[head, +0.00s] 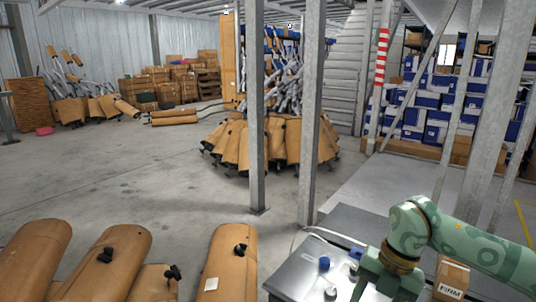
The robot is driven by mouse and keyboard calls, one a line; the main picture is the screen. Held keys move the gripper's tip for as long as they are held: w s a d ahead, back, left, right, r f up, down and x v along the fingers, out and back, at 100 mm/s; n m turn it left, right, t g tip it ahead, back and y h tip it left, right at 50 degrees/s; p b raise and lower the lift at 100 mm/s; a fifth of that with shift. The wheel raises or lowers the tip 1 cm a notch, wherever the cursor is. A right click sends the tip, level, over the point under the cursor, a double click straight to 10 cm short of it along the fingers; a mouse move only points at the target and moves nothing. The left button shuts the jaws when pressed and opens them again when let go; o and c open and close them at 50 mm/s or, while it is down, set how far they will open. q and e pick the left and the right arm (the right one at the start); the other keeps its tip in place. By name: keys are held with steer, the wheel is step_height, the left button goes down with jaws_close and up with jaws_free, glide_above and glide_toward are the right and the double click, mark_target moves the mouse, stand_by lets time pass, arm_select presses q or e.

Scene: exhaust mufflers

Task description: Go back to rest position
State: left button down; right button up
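My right arm, pale green, comes in from the right edge and bends down past the bottom edge over a grey metal worktop (293,272). Its gripper fingers are not visible. My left arm and gripper are not in view. Several tan mufflers with black fittings lie at the bottom left, among them one (228,262) with a white label and another (120,262) farther left. The bottom edge cuts them off.
Blue and dark knobs (324,263) stand on the worktop close to my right arm. A small cardboard box (452,277) is beside the arm. Two steel posts (257,120) (311,120) rise ahead. A round cluster of mufflers (285,140) stands behind them. Open concrete floor lies left.

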steer(key=a+f+m+t+y+p, duration=0.35)
steer(key=a+f+y, duration=0.35)
steer(key=a+y, duration=0.5)
steer(key=d+f+m+t+h+p, duration=0.2)
steer(key=d+f+m+t+h, duration=0.2)
steer(key=f+m+t, duration=0.5)
steer(key=s+d+f+m+g+h+p, duration=0.1)
steer(key=s+d+f+m+h, duration=0.25)
steer(key=s+f, duration=0.5)
steer(key=s+d+f+m+g+h+p, duration=0.1)
steer(key=s+d+f+m+h, duration=0.2)
steer(key=s+d+f+m, duration=0.5)
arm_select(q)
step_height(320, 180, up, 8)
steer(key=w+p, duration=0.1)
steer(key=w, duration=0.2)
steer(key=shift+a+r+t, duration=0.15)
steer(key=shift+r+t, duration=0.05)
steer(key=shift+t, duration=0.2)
arm_select(e)
steer(key=s+f+m+g+h, duration=0.1)
steer(key=s+f+g, duration=0.3)
steer(key=s, duration=1.5)
steer(key=s+d+f+m+g+h, duration=0.1)
steer(key=s+f+g+h, duration=0.2)
steer(key=s, duration=1.6)
step_height(320, 180, down, 4)
steer(key=shift+s+f+g, duration=0.15)
steer(key=shift+s+g, duration=0.1)
steer(key=shift+g, duration=1)
